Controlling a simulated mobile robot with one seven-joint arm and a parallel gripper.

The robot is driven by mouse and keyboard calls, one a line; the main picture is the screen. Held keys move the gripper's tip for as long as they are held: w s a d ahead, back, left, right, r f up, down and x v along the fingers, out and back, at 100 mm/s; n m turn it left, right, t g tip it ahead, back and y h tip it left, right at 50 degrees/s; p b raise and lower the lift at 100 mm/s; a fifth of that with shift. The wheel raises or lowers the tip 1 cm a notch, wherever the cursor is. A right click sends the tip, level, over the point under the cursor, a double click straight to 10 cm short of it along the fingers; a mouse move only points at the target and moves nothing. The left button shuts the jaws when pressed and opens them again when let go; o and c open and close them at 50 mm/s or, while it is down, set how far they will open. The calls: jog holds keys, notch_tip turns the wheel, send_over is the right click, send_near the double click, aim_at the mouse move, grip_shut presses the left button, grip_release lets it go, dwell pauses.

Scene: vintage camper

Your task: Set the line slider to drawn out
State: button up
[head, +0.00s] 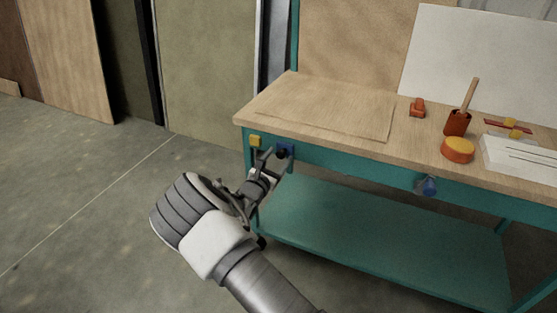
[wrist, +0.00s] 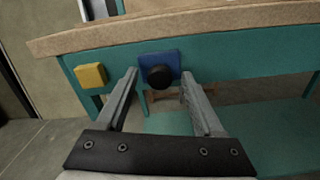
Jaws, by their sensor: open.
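A blue square plate with a round black knob (wrist: 160,76) is on the teal front rail of the workbench. It also shows in the head view, partly behind my gripper, as a dark blue block (head: 285,149). No part is labelled as the line slider, and I cannot tell for certain that this is it. My gripper (head: 278,158) is open and empty in front of the rail. In the wrist view its fingers (wrist: 159,78) point at the blue plate, one on each side of the knob. I cannot tell whether they touch it.
A yellow block (wrist: 91,76) sits on the rail left of the blue plate. A blue knob (head: 429,186) is farther right. The wooden benchtop (head: 330,108) overhangs above, with a brush cup (head: 457,122) and a round orange tin (head: 458,150). A teal lower shelf (head: 390,235) is clear.

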jog(key=shift+w, duration=0.2)
jog(key=shift+c, duration=0.3)
grip_shut()
dwell(1.1)
